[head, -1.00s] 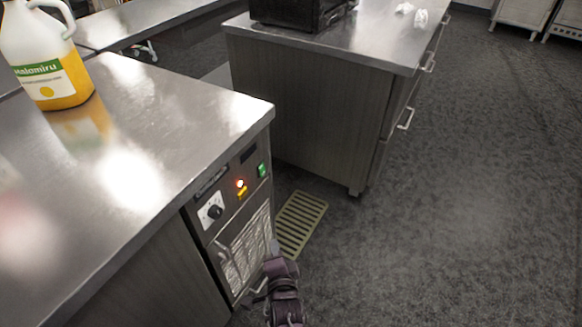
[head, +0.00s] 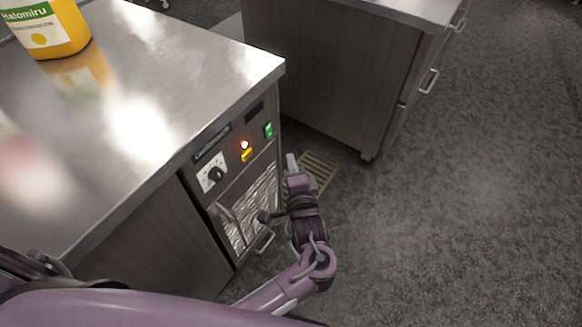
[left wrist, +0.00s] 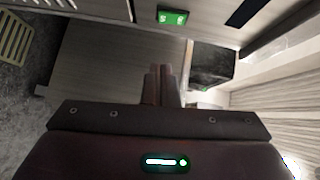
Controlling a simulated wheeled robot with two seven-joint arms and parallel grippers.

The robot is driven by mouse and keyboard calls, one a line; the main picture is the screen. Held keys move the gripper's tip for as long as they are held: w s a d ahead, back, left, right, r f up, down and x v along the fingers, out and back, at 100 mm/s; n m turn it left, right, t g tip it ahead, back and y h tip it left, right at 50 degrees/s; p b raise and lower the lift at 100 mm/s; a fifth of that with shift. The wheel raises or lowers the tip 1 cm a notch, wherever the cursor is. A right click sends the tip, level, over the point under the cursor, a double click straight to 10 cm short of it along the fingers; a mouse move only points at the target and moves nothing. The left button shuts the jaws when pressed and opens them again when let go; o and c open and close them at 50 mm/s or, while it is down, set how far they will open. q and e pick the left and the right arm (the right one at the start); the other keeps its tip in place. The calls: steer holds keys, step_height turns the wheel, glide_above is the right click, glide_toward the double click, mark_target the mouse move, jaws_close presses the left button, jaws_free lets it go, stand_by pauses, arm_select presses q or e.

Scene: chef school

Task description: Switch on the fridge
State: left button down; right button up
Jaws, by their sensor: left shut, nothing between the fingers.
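The fridge (head: 240,160) is built in under the steel counter, its control panel facing right. On the panel are a black dial (head: 215,174), a lit red lamp, a yellow element (head: 246,155) and a green switch (head: 268,130) at the upper right. The green switch also shows near the top of the left wrist view (left wrist: 172,16). My left gripper (head: 291,162) is shut and empty, in front of the panel and lower than the switch in the head view, apart from it. In the wrist view its fingertips (left wrist: 160,72) appear below the switch. My right gripper is not in view.
The steel counter (head: 140,110) carries a yellow jug (head: 55,30) at the left. A second cabinet (head: 320,75) stands beyond a gap. A yellow-green floor grate (head: 320,168) lies behind my gripper. The floor on the right is clear.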

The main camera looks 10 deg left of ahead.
mark_target(272, 133)
arm_select(q)
steer(key=w+a, duration=0.4)
steer(key=w+a+f, duration=0.1)
steer(key=w+a, duration=0.1)
steer(key=w, duration=0.1)
steer(key=shift+a, duration=0.1)
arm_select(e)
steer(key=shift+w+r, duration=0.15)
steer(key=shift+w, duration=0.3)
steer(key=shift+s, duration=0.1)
arm_select(q)
steer(key=shift+a+f, duration=0.15)
steer(key=shift+a, duration=0.1)
